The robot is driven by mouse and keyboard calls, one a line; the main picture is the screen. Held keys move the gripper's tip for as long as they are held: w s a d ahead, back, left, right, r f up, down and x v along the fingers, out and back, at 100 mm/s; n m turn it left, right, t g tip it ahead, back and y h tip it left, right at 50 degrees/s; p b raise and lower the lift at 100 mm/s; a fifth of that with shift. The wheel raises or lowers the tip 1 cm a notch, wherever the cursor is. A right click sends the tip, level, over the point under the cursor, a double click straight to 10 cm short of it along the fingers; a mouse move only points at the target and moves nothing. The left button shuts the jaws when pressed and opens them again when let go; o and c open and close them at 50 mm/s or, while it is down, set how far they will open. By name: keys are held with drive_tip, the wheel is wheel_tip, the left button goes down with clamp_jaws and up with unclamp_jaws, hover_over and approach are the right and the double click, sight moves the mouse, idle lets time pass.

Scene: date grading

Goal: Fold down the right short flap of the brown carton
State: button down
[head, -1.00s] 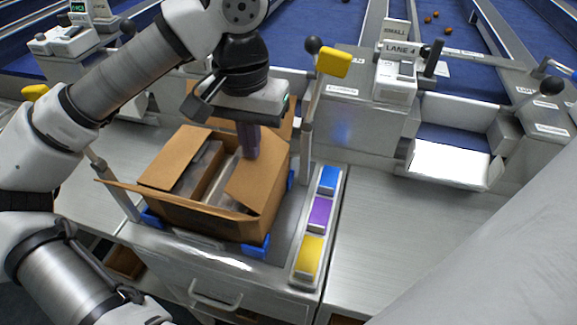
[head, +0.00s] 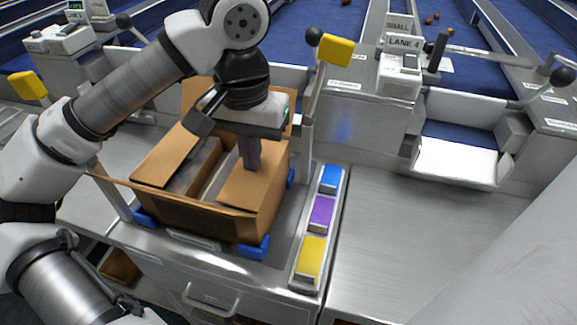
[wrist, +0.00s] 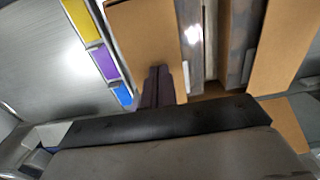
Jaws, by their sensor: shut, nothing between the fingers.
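The brown carton (head: 200,219) sits between blue corner holders on a metal stand. Its right short flap (head: 248,187) lies folded inward, close to level, over the right part of the opening. My gripper (head: 251,165) is shut and empty, pointing down with its fingertips at this flap; it appears to touch it. In the wrist view the closed fingers (wrist: 157,84) overlap the edge of the right flap (wrist: 145,45). The left short flap (head: 178,157) slopes up at the left. The long front flap (head: 170,195) sticks outward, and the back flap (head: 192,97) stands up, partly hidden by my arm.
A strip of blue, purple and yellow buttons (head: 321,214) lies right of the carton. Posts with yellow paddles (head: 335,50) stand at both sides of it. The metal counter (head: 400,240) at the right is clear.

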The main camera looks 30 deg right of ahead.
drive_tip(key=shift+r, duration=0.1)
wheel_tip(320, 180, up, 11)
drive_tip(key=p, duration=0.8)
